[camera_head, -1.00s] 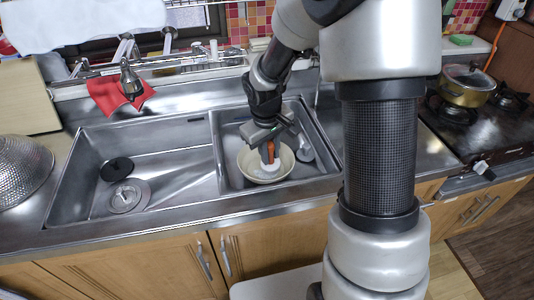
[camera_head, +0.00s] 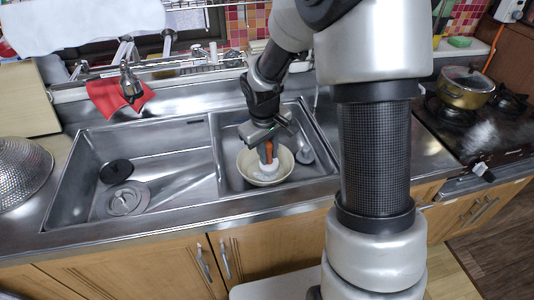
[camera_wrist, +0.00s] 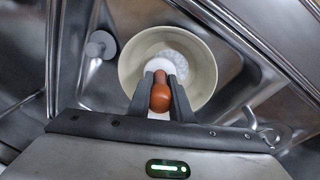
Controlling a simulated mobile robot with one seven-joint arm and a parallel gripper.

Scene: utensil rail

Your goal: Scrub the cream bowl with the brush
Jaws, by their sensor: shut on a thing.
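The cream bowl (camera_head: 284,168) sits in the right basin of the sink; it also shows in the wrist view (camera_wrist: 205,82). My gripper (camera_head: 267,150) is above the bowl, pointing down, and shut on the orange-brown handle of the brush (camera_wrist: 160,92). The brush's white head (camera_head: 272,171) is inside the bowl, low near its bottom. Pale bristles or foam show beyond the handle in the wrist view. My fingers hide part of the handle, and I cannot tell exactly where the head touches.
A grey round object (camera_wrist: 100,45) lies beside the bowl. A faucet (camera_head: 131,80) stands behind, near a red cloth (camera_head: 106,95). A gold pot (camera_head: 466,88) is on the stove at right.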

